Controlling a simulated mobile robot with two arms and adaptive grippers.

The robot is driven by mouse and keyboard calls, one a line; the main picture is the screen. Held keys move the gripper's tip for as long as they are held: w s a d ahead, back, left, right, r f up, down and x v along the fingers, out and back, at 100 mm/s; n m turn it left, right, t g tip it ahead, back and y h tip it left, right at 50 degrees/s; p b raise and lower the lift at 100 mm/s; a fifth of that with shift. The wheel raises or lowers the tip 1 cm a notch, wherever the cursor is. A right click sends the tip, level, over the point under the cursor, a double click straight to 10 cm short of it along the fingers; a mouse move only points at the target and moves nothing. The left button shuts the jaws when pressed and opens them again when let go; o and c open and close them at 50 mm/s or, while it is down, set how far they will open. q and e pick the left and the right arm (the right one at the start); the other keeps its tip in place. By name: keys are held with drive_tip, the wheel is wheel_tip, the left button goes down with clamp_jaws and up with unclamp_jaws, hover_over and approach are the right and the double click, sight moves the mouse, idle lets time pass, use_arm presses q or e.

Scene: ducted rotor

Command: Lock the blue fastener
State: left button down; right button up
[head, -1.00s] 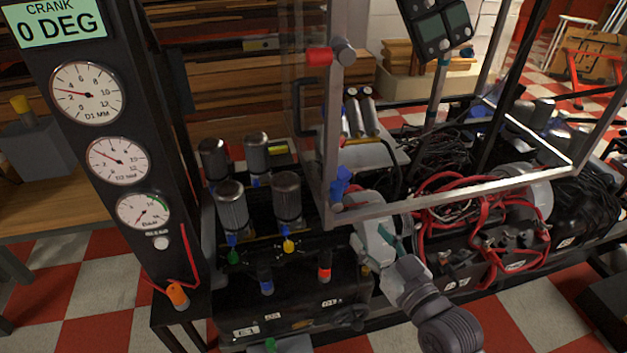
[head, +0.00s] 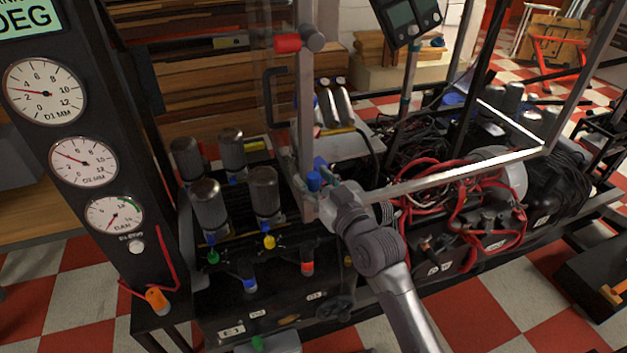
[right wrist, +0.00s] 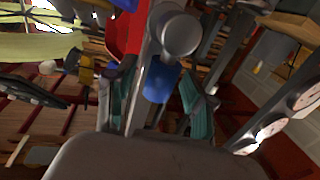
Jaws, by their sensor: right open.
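The blue fastener (head: 314,181) sits low on the upright post of the clear guard's metal frame. In the right wrist view the blue fastener (right wrist: 162,82) shows as a blue cylinder in front of the post, between the teal fingertips. My right gripper (head: 326,178) is at the fastener, coming from the lower right. In its wrist view the right gripper (right wrist: 155,103) is open, one finger on each side of the blue part. I cannot tell whether either finger touches it. My left gripper is not in view.
A red fastener (head: 287,43) with a grey barrel sits higher on the same post. The guard's lower rail (head: 460,174) runs right above red hoses (head: 455,215). Metal cylinders (head: 209,207) stand left of the post. A gauge column (head: 85,160) stands at the far left.

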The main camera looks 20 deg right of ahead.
drive_tip(key=shift+w, duration=0.1)
clamp_jaws()
idle(0.3)
